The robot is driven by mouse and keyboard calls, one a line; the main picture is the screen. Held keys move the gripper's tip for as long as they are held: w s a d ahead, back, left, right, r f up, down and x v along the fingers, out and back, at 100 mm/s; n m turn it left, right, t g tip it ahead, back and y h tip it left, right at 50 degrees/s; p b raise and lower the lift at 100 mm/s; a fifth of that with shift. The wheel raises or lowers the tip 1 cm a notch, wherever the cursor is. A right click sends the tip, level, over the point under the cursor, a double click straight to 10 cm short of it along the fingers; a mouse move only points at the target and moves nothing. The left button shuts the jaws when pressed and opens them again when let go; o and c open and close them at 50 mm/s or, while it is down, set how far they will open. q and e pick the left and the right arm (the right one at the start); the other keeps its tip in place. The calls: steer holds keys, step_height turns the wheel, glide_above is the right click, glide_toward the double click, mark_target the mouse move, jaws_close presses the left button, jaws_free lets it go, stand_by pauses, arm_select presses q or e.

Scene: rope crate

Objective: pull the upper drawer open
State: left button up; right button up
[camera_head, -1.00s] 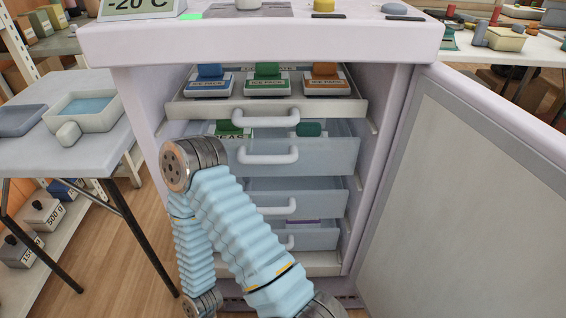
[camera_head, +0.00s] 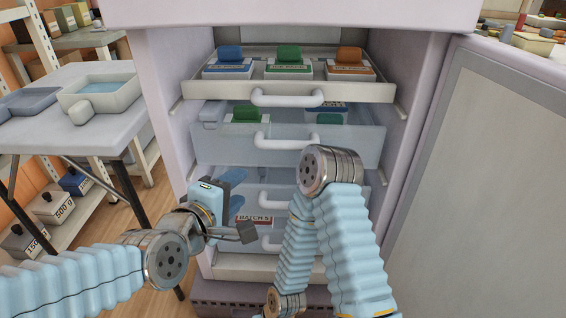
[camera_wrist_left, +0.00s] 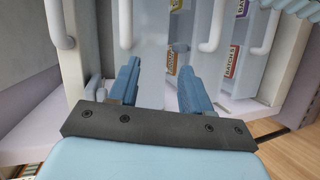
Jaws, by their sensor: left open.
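The freezer has a top tray (camera_head: 200,88) and several see-through drawers below it, each with a white bar handle. The upper drawer (camera_head: 215,150) is just under the tray, with its handle (camera_head: 290,142) across its front. Green and teal items show behind that front. My left gripper (camera_head: 243,191) is open and empty, in front of the drawers, below and left of the upper drawer's handle. In the left wrist view its two blue fingers (camera_wrist_left: 157,88) point at the drawer fronts, apart from the handles. My right arm crosses in front of the lower drawers; its gripper is out of view.
The tray holds blue, green and orange ice packs (camera_head: 289,66). The freezer door (camera_head: 470,180) stands open at the right. A side table (camera_head: 75,135) with basins stands at the left. A lower drawer handle (camera_wrist_left: 208,25) shows in the wrist view.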

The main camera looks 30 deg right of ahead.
arm_select(q)
steer(key=h, duration=0.2)
glide_toward(283, 148)
steer(key=shift+n, duration=0.3)
steer(key=x, duration=0.9)
steer(key=shift+w+d+p, duration=0.25)
steer(key=shift+d+p, duration=0.05)
steer(key=shift+p, duration=0.05)
jaws_close()
